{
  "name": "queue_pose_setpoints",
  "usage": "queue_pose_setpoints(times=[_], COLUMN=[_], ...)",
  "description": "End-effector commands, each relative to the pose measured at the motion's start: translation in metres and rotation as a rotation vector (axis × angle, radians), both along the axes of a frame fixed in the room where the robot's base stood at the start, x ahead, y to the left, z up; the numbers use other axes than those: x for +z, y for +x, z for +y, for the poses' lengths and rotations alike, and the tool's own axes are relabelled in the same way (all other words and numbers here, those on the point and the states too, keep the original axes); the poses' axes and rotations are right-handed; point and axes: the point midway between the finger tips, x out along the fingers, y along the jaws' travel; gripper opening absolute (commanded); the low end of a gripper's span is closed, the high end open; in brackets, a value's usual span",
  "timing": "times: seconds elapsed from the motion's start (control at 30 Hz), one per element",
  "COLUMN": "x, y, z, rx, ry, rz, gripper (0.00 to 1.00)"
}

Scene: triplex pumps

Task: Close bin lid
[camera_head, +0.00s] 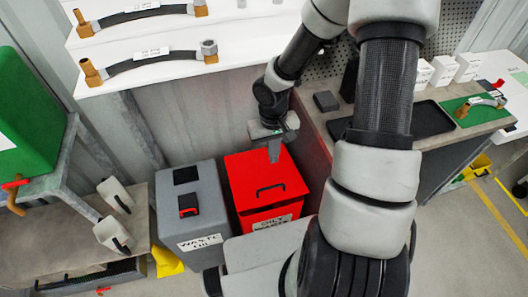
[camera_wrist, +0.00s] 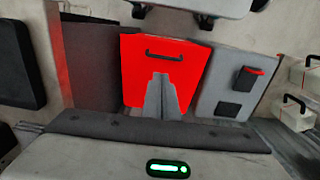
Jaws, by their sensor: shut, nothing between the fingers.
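The red bin (camera_head: 272,217) stands on the floor in the middle of the head view, with a label on its front. The lid also fills the middle of the wrist view (camera_wrist: 183,76). My gripper (camera_head: 275,157) is shut and empty, pointing down over the lid's back part. Its fingers (camera_wrist: 161,77) hide part of the lid in the wrist view. I cannot tell whether the fingertips touch it.
A grey waste oil container (camera_head: 195,215) stands close left of the red bin. A workbench (camera_head: 440,132) with a black tray (camera_head: 432,119) is to the right. Shelves with hoses (camera_head: 150,65) are behind at the upper left. White jugs (camera_head: 113,232) stand at the far left.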

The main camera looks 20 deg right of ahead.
Motion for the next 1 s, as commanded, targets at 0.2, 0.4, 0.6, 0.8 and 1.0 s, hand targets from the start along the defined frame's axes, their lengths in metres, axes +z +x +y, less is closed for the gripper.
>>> queue_pose_setpoints(times=[0.2, 0.4, 0.6, 0.8, 1.0], x=[-0.017, -0.052, -0.096, -0.129, -0.145], y=[-0.001, -0.002, -0.003, -0.004, -0.003], z=[0.007, 0.008, 0.008, 0.007, 0.007], rx=[-0.004, -0.002, -0.002, -0.002, -0.004], ry=[0.034, 0.033, 0.032, 0.032, 0.031], rz=[0.010, 0.013, 0.013, 0.011, 0.009], gripper=[0.00, 0.00, 0.00, 0.00, 0.00])
